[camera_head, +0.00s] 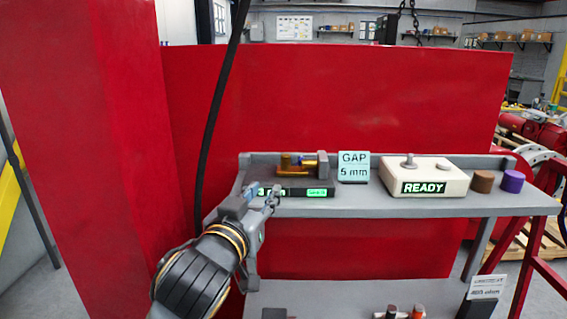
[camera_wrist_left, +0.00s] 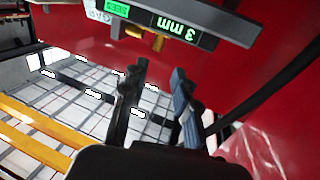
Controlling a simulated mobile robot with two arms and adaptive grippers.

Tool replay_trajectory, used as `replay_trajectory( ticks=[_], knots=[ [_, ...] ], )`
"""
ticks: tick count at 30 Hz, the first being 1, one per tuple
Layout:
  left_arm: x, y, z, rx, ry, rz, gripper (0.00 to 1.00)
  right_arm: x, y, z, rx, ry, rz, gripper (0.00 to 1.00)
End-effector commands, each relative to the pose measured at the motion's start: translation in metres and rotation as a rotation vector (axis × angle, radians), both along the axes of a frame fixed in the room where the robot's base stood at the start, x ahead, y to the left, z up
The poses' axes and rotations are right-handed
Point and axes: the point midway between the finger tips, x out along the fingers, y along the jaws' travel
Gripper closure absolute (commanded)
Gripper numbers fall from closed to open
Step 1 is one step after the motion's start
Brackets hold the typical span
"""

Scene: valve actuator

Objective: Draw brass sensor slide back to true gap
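The brass sensor slide (camera_head: 308,163) sits in a small dark fixture on the grey shelf, with a gold knob (camera_head: 286,161) at its left. Brass-coloured parts (camera_wrist_left: 158,42) also show under the display in the left wrist view. The display strip (camera_head: 295,191) has green lit text. In the left wrist view it appears upside down and reads 3 mm (camera_wrist_left: 178,28). A card (camera_head: 354,167) reads GAP 5 mm. My left gripper (camera_head: 262,194) is in front of the shelf's left end, below and left of the slide. Its fingers (camera_wrist_left: 158,75) are apart with nothing between them. My right gripper is not in view.
A cream box (camera_head: 424,176) reading READY, with a knob on top, stands right of the card. A brown cylinder (camera_head: 482,181) and a purple cylinder (camera_head: 512,181) stand beyond it. A red wall (camera_head: 340,95) rises behind the shelf. A black cable (camera_head: 215,110) hangs at left.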

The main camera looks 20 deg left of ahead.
Motion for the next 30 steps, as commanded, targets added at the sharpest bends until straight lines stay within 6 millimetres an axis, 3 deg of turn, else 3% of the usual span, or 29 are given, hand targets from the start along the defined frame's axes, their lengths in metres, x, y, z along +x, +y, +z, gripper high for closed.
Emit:
replay_trajectory(
  ticks=[4, 8, 21, 30],
  knots=[
    [0.007, 0.0, 0.009, -0.002, -0.018, 0.001, 0.71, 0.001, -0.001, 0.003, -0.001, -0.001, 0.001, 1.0],
    [0.026, 0.001, 0.009, -0.002, -0.014, 0.002, 0.71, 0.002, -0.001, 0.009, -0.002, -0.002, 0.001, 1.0],
    [0.113, 0.003, 0.009, -0.001, -0.014, 0.002, 0.71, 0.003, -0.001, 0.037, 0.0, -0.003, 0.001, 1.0],
    [0.137, 0.002, 0.007, -0.002, -0.015, 0.0, 0.71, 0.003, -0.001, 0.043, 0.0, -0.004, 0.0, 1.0]
  ],
)
